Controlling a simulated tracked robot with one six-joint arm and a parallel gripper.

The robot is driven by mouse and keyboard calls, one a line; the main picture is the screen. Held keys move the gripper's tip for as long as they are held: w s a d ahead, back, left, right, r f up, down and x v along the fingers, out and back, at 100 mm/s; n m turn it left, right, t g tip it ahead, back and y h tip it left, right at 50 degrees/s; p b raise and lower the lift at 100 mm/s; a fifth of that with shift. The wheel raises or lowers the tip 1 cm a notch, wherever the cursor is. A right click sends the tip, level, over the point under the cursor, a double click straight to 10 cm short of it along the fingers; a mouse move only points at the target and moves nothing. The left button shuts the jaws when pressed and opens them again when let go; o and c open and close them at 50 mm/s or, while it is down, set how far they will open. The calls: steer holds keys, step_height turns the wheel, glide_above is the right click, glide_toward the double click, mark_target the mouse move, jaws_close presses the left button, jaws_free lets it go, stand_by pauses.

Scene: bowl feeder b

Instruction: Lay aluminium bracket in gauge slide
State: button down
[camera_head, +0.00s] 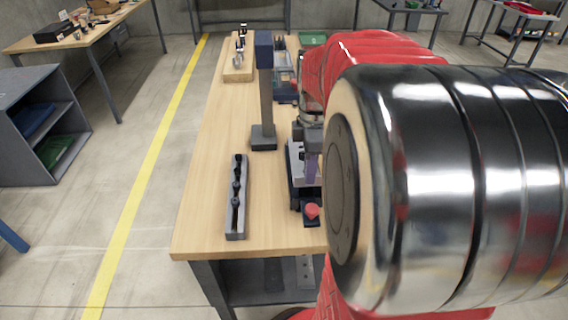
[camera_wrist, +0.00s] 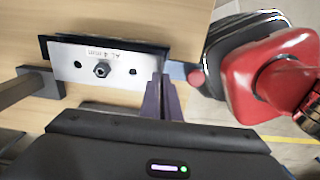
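A silver plate marked "AL 4 mm" (camera_wrist: 118,63), with a hole near each end and a hex fastener in the middle, lies against a dark block in the wrist view. I take it for the aluminium bracket, but it may be part of the fixture. In the head view, a dark-based silver fixture (camera_head: 296,167) with a red knob (camera_head: 312,211), seemingly the gauge slide, is partly hidden by my arm. My gripper (camera_wrist: 162,82) has its purple fingers close together at the plate's right end. I cannot tell whether anything is between them. The fingers partly show in the head view (camera_head: 312,164).
A post on a grey foot (camera_head: 264,137) stands left of the fixture. A grey rail with several dark pegs (camera_head: 237,197) lies near the front left. A wooden block (camera_head: 238,72) and other items are farther back. The tabletop (camera_head: 205,195) is clear along its left edge.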

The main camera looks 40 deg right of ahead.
steer(key=shift+f, duration=0.1)
steer(key=shift+f, duration=1.75)
steer(key=c, duration=2)
jaws_free()
steer(key=shift+f, duration=0.1)
step_height(320, 180, up, 12)
steer(key=shift+r, duration=0.15)
